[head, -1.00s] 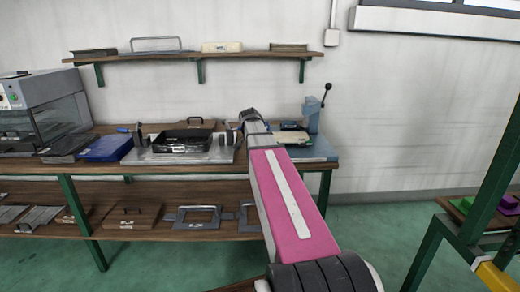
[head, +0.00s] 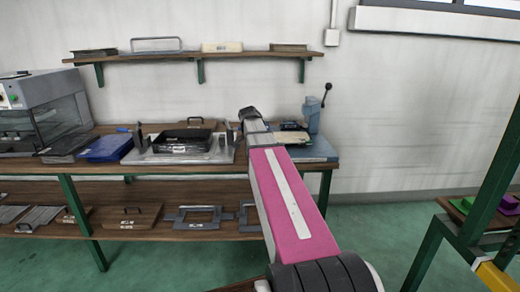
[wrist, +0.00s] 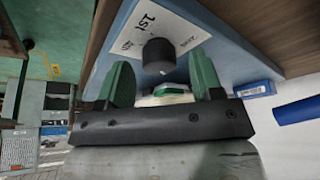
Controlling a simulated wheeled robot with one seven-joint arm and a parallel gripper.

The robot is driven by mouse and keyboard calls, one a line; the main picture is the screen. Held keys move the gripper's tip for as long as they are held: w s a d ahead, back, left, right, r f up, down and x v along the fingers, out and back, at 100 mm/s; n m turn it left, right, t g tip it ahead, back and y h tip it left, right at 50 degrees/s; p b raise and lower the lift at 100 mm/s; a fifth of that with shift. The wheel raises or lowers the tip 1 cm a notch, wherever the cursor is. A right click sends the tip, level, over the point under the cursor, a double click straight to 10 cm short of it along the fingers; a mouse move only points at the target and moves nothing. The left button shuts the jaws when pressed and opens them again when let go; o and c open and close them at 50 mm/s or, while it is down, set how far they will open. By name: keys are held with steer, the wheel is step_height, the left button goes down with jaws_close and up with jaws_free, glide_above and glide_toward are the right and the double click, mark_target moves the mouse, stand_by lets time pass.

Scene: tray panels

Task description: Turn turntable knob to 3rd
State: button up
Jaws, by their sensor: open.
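The black round knob (wrist: 158,55) shows in the wrist view, on the blue panel (wrist: 184,66). A white label beside it reads "1st" at its left; smaller writing at its right is hard to read. I cannot tell the knob's pointing direction. My gripper (wrist: 161,64) is open, with one green finger on each side of the knob in the picture. I cannot tell whether the fingers reach around it or touch it. In the head view, the blue-based turntable unit (head: 318,150) stands at the bench's right end, partly behind my arm; the knob is hidden there.
A black tray (head: 184,141) on a metal plate and a blue tray (head: 108,148) are on the wooden bench (head: 100,171). A lever press (head: 313,113) rises at its right end. A wall shelf (head: 215,56) is above. A green frame (head: 450,232) stands at right.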

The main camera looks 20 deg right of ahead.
steer(key=v, duration=1)
